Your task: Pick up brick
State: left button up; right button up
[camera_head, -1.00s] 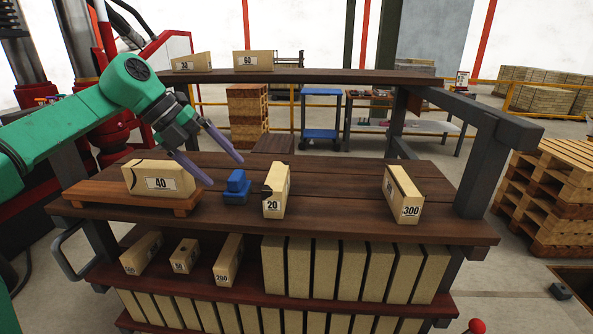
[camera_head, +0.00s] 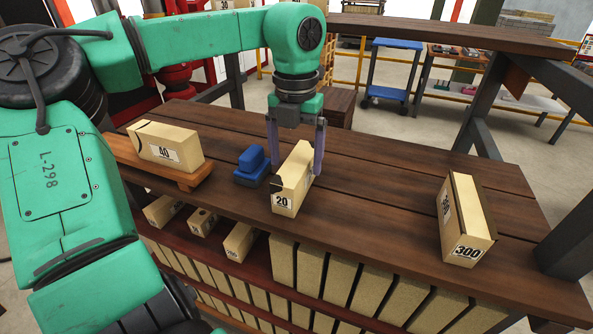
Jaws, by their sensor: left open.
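A tan brick labelled 20 (camera_head: 291,184) stands upright on the dark wooden shelf top, near its front edge. My left gripper (camera_head: 297,166) points down over this brick with its purple fingers open. One finger is on the brick's left side and the other on its right; whether they touch it I cannot tell. A brick labelled 40 (camera_head: 166,147) lies on a reddish wooden board at the left. A brick labelled 300 (camera_head: 466,222) stands at the right. My right gripper is not in view.
A blue block (camera_head: 251,166) sits close to the left of the 20 brick. The shelf top (camera_head: 385,185) is clear between the 20 and 300 bricks. More bricks stand on the lower shelves. An upper shelf (camera_head: 440,35) runs behind my arm.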

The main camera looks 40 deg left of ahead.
pick_arm(q)
jog(key=f, duration=0.1)
jog(key=f+p, duration=0.1)
jog(key=f, duration=0.1)
jog(key=f+p, duration=0.1)
jog(key=shift+w+d+f, duration=0.1)
jog(key=shift+w+f, duration=0.2)
jog(key=shift+w, duration=0.1)
jog(key=shift+s+f, duration=0.15)
jog(key=shift+f, duration=0.15)
jog(key=shift+s, duration=0.15)
jog(key=c, duration=1.3)
jog(key=shift+c, duration=0.2)
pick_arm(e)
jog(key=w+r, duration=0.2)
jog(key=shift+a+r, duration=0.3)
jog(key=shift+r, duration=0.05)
